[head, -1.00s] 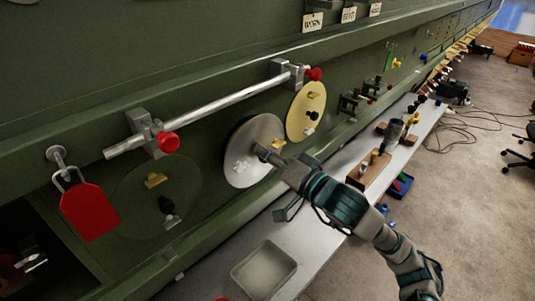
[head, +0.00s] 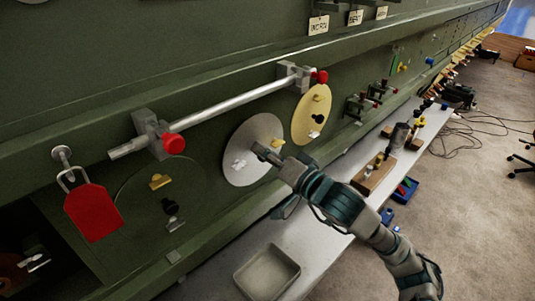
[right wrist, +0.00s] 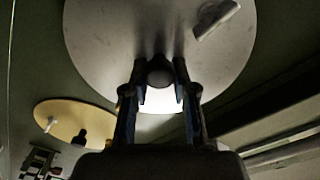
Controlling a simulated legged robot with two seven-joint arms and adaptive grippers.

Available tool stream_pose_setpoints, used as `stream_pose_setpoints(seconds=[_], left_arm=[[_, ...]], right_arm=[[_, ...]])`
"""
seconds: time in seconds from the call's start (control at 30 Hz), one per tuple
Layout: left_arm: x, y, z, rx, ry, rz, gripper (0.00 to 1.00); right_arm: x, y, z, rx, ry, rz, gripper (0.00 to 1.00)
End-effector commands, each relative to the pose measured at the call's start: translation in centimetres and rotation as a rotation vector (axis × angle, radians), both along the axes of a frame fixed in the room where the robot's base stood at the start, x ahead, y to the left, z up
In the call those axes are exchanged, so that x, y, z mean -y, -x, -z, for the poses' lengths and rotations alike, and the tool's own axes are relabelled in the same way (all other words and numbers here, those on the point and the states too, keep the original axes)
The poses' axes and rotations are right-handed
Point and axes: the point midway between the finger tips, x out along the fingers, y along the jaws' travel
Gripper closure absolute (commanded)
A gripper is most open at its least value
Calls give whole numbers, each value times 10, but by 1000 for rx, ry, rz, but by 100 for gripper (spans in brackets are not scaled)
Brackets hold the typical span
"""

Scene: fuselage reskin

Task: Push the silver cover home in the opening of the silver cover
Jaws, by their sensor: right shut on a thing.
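The silver cover (head: 247,165) is a round disc against the green fuselage wall, between a green round cover on the left and a yellow one on the right. It also fills the top of the right wrist view (right wrist: 110,45). My right gripper (head: 262,151) is shut on the round knob (right wrist: 160,72) on the cover's face. The opening behind the cover is hidden, so I cannot tell whether the disc sits flush. My left gripper is not in view.
A silver bar (head: 215,109) in clamps with red knobs runs above the covers. The yellow cover (head: 312,113) and green cover (head: 146,196) flank it. A red tag (head: 91,212) hangs left. A shelf below holds a grey tray (head: 267,274) and a wooden block (head: 374,175).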

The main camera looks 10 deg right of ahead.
Motion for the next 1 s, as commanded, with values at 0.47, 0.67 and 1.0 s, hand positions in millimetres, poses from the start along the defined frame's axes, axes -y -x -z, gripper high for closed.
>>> stream_pose_setpoints(seconds=[0.47,0.67,1.0], left_arm=[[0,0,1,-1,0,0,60],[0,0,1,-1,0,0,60],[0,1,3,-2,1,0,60]], right_arm=[[-6,-8,-1,2,-1,-1,100],[-6,-8,-1,2,-1,-1,44],[-3,-6,1,-1,1,0,44]])
